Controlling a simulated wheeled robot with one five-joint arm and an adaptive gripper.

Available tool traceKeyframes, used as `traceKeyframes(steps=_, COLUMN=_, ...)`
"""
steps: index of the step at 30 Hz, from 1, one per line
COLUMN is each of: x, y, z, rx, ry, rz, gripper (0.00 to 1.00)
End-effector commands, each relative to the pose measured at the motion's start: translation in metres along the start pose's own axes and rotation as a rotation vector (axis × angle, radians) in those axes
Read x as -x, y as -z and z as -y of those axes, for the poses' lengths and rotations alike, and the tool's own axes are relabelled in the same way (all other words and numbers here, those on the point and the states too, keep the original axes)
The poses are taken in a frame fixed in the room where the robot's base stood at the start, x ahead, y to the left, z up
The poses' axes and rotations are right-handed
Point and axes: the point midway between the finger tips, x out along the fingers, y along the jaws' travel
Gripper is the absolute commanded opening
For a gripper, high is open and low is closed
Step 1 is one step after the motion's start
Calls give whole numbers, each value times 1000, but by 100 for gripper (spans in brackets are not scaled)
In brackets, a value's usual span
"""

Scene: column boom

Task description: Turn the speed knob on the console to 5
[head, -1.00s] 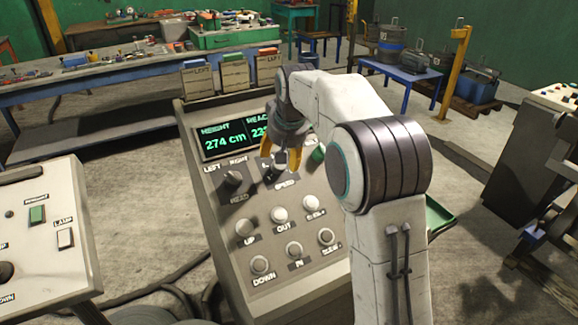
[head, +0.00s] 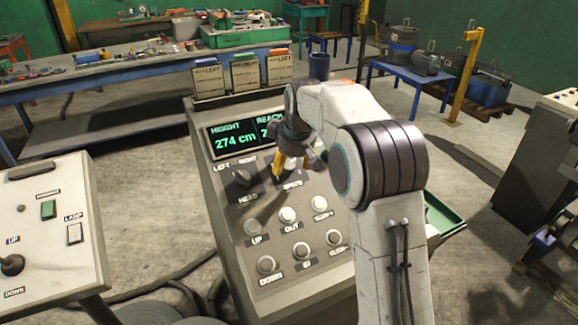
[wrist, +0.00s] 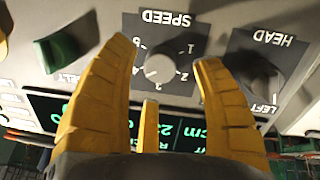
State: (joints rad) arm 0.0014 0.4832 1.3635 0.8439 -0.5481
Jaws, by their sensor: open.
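The speed knob (wrist: 159,68) is a round grey knob on a dark square plate, seen upside down in the wrist view. Numbers ring it, with 1 to 4 readable. A pale mark on its face seems to lie toward the 3–4 side, but I cannot read the setting surely. My gripper (wrist: 163,58) is open, its yellow fingers spread on either side of the knob in the picture, with a third finger below. I cannot tell whether they touch it.
Several round buttons, including the out button (head: 288,215), lie below. The display (head: 234,139) reads height 274 cm. Another control panel (head: 40,215) stands left.

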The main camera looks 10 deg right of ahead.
Motion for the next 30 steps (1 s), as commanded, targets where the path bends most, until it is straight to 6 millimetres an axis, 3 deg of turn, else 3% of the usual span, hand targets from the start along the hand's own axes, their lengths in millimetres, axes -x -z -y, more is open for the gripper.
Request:
traceKeyframes(steps=9, x=-30, y=0, z=0, rx=-2, ry=0, rz=1, gripper=60)
traceKeyframes(steps=23, x=-36, y=0, z=0, rx=-2, ry=0, rz=0, gripper=61)
traceKeyframes(steps=30, x=-36, y=0, z=0, rx=-2, ry=0, rz=0, gripper=39)
